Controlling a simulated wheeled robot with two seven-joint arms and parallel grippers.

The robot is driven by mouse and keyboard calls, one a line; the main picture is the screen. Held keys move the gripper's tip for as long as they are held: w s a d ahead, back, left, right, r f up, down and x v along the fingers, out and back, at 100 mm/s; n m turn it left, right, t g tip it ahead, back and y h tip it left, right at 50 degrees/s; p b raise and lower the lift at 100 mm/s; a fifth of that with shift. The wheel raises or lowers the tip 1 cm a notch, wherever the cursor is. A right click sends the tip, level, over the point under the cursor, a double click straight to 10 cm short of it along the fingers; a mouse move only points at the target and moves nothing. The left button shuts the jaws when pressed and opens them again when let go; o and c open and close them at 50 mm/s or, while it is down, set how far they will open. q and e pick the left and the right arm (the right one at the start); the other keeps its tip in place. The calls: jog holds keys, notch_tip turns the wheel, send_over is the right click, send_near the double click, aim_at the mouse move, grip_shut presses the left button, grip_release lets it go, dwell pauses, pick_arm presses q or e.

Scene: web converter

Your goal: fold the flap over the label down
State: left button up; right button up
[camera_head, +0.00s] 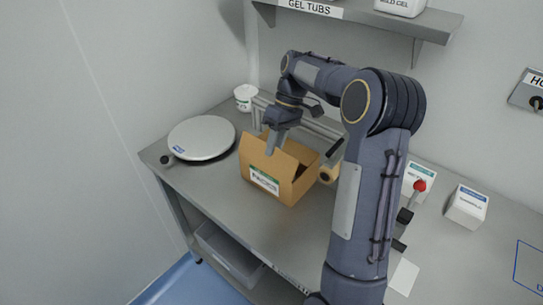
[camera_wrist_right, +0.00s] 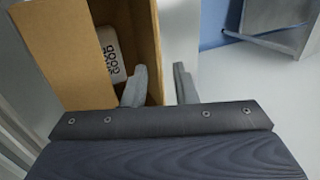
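An open cardboard box (camera_head: 288,190) stands on the steel bench, its front wall carrying a white and green label (camera_head: 263,180). The flap over the label (camera_head: 254,155) stands up. My right gripper (camera_head: 271,150) is above the box at this flap, fingers pointing down. In the right wrist view the fingers (camera_wrist_right: 160,85) are apart. One is over the box's inside and the other is beyond the box's edge; whether they touch the cardboard I cannot tell. A pale pack (camera_wrist_right: 111,55) with dark lettering lies inside the box. My left gripper is out of view.
A round plate (camera_head: 202,138) lies left of the box, with a white tub (camera_head: 244,97) behind it. A tan roll (camera_head: 328,174) is close to the box's right side. A white carton (camera_head: 467,207) stands farther right. A shelf (camera_head: 345,14) hangs above.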

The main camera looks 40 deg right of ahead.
jog(key=shift+x, duration=1.8)
grip_shut()
